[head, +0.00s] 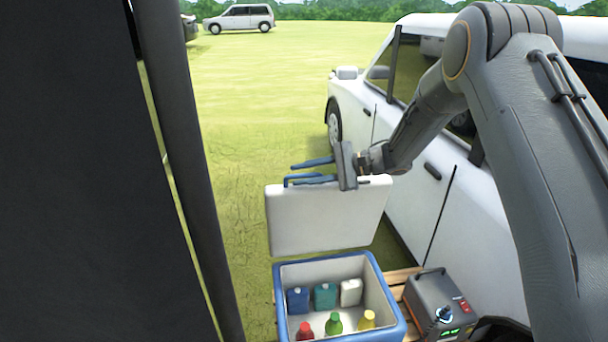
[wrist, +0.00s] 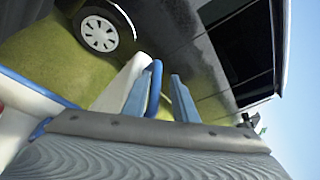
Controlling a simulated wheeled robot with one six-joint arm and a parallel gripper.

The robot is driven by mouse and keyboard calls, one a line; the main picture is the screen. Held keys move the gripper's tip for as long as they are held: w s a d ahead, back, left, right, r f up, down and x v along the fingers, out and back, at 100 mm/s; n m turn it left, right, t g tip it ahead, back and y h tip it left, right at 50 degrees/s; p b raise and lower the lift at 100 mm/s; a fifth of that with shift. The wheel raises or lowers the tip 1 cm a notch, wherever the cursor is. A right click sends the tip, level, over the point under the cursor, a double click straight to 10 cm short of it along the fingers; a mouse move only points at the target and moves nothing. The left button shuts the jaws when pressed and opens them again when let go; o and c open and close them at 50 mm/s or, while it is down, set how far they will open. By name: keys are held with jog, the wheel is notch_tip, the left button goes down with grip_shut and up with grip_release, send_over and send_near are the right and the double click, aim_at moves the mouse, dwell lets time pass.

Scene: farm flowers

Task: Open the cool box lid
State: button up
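The cool box (head: 382,270) is a blue-rimmed box with a pale inside, and its top is open. Its white lid (head: 325,220) stands raised, roughly upright, along the box's far side. The lid's blue handle (head: 289,180) is near its top edge. My gripper (head: 312,172) is at that top edge with its fingers apart. In the wrist view the handle (wrist: 155,88) lies between the two grey-blue fingers (wrist: 160,100), close against the left one, with a gap to the right one. The hinge is hard to make out.
Several bottles and small containers (head: 325,296) are inside the box. A grey power unit (head: 440,304) stands right of it on a wooden pallet (head: 401,276). A white car (head: 420,170) is close on the right. A dark post (head: 185,150) blocks the left. Grass lies beyond.

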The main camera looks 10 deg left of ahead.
aim_at(330, 188)
jog(key=shift+s+f, duration=0.1)
jog(key=shift+f, duration=0.05)
jog(key=p+v, duration=0.1)
jog(key=v, duration=0.7)
